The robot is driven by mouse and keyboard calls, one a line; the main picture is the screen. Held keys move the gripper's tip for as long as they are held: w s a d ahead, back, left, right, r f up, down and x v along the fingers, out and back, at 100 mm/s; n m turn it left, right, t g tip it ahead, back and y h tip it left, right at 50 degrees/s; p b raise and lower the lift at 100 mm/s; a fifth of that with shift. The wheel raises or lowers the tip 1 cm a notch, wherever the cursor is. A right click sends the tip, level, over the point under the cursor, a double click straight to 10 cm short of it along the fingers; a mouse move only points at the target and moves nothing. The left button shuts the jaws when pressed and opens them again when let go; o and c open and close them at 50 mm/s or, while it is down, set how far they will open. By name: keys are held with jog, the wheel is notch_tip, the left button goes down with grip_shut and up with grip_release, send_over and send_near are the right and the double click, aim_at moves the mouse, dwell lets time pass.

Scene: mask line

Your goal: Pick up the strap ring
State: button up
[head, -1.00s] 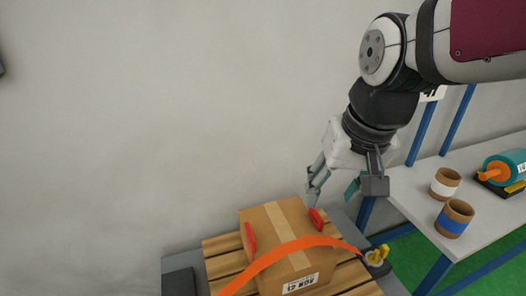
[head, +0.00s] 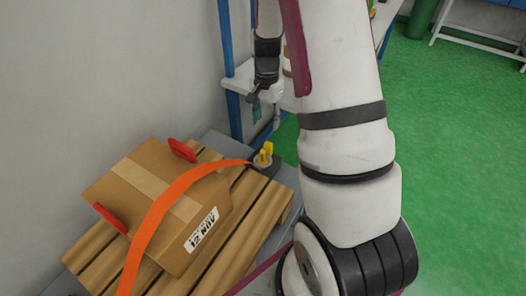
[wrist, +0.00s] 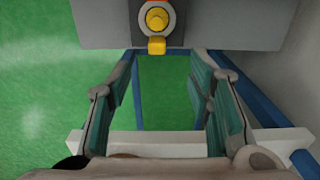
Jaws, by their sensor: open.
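The strap ring (head: 265,155) is a small yellow piece on a pale round seat at the right end of the orange strap (head: 163,204). In the wrist view the yellow piece (wrist: 157,19) shows at the top centre, beyond the fingertips, with a tab pointing towards me. My gripper (head: 264,112) hangs above and behind the ring in the head view, apart from it. In the wrist view my gripper (wrist: 166,62) has its teal-padded fingers spread wide, with nothing between them.
The orange strap arches over a cardboard box (head: 150,171) with red corner guards on a wooden pallet (head: 240,225). A white shelf with blue posts (head: 226,50) stands behind my gripper. Green floor (head: 450,150) is open to the right.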

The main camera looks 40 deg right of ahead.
aim_at(267, 145)
notch_tip(267, 145, down, 8)
jog(key=shift+f+b, duration=0.25)
jog(key=shift+b, duration=0.6)
jog(key=shift+s+d+f+b, duration=0.15)
jog(key=shift+f+b, duration=0.6)
jog(key=shift+f, duration=1.95)
jog(key=shift+c, duration=0.3)
jog(key=shift+r, duration=0.1)
grip_shut()
